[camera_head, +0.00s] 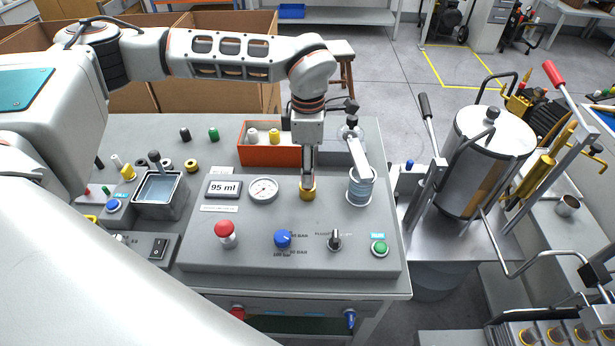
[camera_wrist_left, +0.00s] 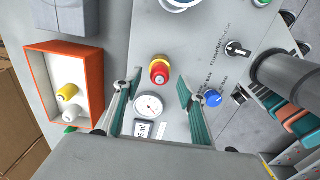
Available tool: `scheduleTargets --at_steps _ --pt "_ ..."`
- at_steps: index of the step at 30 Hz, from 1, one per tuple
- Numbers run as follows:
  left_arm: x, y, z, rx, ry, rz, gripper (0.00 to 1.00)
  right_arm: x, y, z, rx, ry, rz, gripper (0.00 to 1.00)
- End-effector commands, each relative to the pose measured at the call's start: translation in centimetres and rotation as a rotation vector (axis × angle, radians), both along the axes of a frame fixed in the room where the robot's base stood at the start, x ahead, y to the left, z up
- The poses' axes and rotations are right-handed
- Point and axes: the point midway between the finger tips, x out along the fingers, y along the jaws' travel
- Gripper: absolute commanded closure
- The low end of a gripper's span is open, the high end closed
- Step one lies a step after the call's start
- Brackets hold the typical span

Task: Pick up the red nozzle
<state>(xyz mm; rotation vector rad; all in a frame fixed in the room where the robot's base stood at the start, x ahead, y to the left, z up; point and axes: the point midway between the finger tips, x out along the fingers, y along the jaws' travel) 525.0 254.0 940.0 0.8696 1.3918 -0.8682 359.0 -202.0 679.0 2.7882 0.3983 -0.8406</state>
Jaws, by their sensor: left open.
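I cannot tell the exact height gap. My right gripper is in neither view.
A pressure gauge (camera_head: 264,190) and display (camera_head: 224,189) lie left of the nozzle. A clear cylinder (camera_head: 361,187) stands close on its right. An orange bin (camera_head: 262,156) with white and yellow nozzles is behind. A red button (camera_head: 228,230) and knobs occupy the panel's front.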

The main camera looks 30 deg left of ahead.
Motion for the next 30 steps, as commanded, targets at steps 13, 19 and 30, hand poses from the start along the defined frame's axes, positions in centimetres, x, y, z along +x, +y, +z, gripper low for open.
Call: scheduleTargets --at_steps 13,19,30 --pt "0.0 -0.1 -1.7 -0.001 0.0 -0.001 0.67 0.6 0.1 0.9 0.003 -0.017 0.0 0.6" --pt "0.0 -0.1 -1.7 -0.001 0.0 -0.001 1.0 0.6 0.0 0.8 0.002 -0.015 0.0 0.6" --pt "0.1 -0.1 -1.3 -0.002 -0.002 -0.001 1.0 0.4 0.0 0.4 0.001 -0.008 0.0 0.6"
